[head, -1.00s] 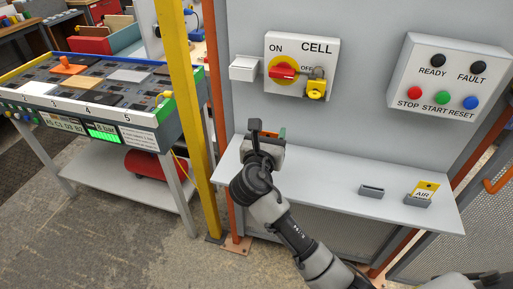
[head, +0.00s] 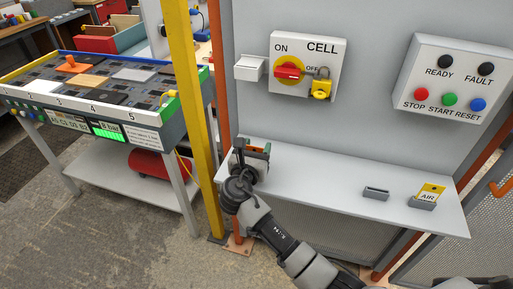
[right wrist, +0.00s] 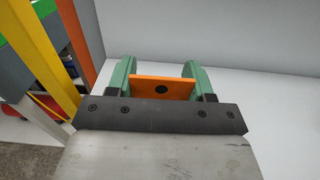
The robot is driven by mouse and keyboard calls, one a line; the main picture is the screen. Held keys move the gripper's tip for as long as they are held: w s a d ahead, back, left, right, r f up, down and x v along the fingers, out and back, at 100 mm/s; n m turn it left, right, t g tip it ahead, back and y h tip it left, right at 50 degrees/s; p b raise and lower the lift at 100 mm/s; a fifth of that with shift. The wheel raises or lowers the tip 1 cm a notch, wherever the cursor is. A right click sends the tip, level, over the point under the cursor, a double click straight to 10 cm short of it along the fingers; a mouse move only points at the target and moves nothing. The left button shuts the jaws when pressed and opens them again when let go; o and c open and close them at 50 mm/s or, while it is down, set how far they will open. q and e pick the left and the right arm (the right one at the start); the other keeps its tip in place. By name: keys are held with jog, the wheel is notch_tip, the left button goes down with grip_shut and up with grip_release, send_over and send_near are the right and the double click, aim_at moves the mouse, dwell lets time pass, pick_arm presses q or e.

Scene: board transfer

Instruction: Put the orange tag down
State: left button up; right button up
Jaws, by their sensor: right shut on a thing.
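The orange tag (right wrist: 155,88) is a flat plate with a dark round spot or hole, held between the green fingers of my right gripper (right wrist: 162,78). In the head view my right gripper (head: 252,152) is over the left end of the white shelf (head: 325,184), and its wrist hides most of what it holds. In the right wrist view a pale surface lies around the fingers; I cannot tell whether the tag touches it. My left gripper is not in view.
An empty grey holder (head: 376,193) and a holder with a yellow AIR tag (head: 430,192) stand on the shelf's right half. The switch box (head: 304,50) with a yellow padlock (head: 321,88) hangs above. A yellow post (head: 190,120) stands close left. The shelf's middle is clear.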

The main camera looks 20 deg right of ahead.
jog(key=shift+f, duration=0.2)
jog(key=o, duration=0.8)
jog(key=shift+c, duration=0.2)
jog(key=shift+r, duration=0.1)
jog(key=shift+r, duration=0.15)
jog(key=shift+s+a, duration=0.25)
jog(key=shift+s, duration=0.05)
jog(key=b+v, duration=0.1)
jog(key=v, duration=1)
jog(key=shift+s+a, duration=0.1)
